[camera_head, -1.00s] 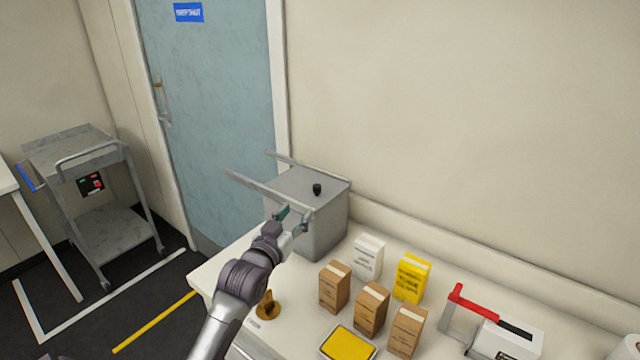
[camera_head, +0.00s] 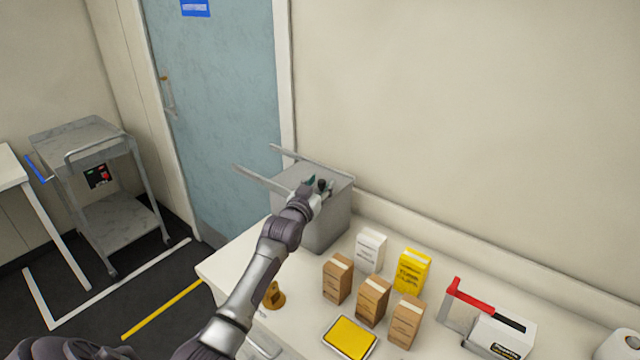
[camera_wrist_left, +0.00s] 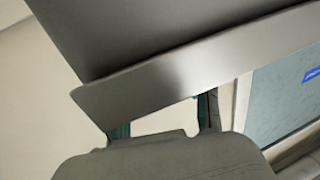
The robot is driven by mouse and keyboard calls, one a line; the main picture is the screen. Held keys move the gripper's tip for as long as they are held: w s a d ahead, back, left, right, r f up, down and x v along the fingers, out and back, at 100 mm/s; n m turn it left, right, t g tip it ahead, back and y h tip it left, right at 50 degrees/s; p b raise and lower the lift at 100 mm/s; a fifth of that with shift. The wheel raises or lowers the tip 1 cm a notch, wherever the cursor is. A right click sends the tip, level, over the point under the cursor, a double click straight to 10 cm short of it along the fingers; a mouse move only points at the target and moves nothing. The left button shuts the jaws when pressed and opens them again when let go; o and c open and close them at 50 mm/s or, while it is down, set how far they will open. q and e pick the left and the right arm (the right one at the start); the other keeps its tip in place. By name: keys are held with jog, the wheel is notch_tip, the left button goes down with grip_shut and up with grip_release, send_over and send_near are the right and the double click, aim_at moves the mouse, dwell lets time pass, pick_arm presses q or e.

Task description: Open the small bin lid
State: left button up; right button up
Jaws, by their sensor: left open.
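The small grey metal bin (camera_head: 322,228) stands on the white counter near its left end, against the wall. In the left wrist view the fingers of my left gripper (camera_wrist_left: 162,122) show, partly hidden by a grey metal sheet (camera_wrist_left: 190,80); the knob is not visible there. My right gripper is not in view.
Two rails (camera_head: 262,178) stick out from the bin's top to the left. Brown boxes (camera_head: 372,300), a white box (camera_head: 370,250) and a yellow box (camera_head: 411,271) stand right of the bin. A yellow tray (camera_head: 350,338) and a red-handled device (camera_head: 490,325) lie in front.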

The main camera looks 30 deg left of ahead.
pick_arm(q)
jog(key=shift+c, duration=1.2)
jog(key=shift+s, duration=0.1)
grip_shut()
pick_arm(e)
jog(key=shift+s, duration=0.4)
